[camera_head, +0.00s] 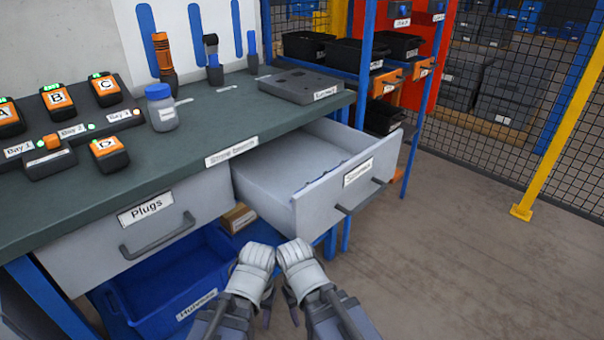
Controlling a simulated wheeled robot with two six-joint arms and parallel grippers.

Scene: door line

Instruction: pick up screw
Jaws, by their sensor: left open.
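The drawer (325,207), whose label is too small to read surely, stands pulled out from the right part of the workbench. A row of small bluish shapes (318,176) lies inside along its front wall. They may be screws, but they are too small to tell, and the front panel hides part of the drawer's floor. My left gripper (276,256) is at the bottom centre, in front of and below the open drawer in the picture.
The closed Plugs drawer (150,215) is left of the open one, above a blue bin (165,285). The green benchtop (215,125) holds orange-black devices, a blue-capped jar (161,108) and a grey plate (300,85). A bin rack stands behind. The floor (470,260) at right is clear.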

